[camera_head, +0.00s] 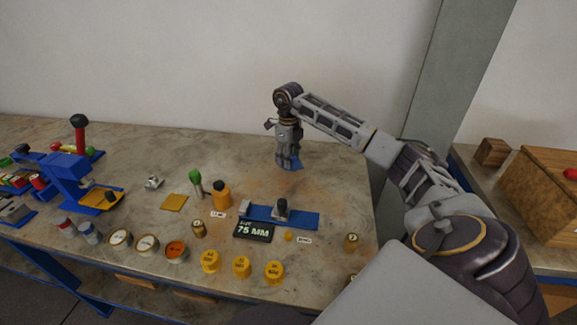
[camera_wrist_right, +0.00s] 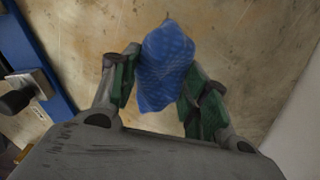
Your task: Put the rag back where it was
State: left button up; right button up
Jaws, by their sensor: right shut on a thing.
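The rag (camera_wrist_right: 163,68) is a blue crumpled cloth held between the fingers of my right gripper in the right wrist view. In the head view a small part of the rag (camera_head: 295,164) shows below the fingers. My right gripper (camera_head: 288,160) is shut on it and points down over the back right part of the workbench (camera_head: 335,180). I cannot tell whether the rag touches the bench top. My left gripper is not in view.
A blue gauge with a black knob (camera_head: 281,208) and a 75 MM display (camera_head: 253,230) lie in front of the gripper. An orange bottle (camera_head: 221,194) and a green-topped tool (camera_head: 196,182) stand to the left. Yellow weights (camera_head: 241,266) line the front. Bench around the gripper is clear.

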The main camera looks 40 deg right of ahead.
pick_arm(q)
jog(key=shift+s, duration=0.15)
pick_arm(e)
jog(key=shift+f, duration=1.9)
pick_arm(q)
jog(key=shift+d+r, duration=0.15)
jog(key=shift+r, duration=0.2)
pick_arm(e)
jog(key=shift+f, duration=0.1)
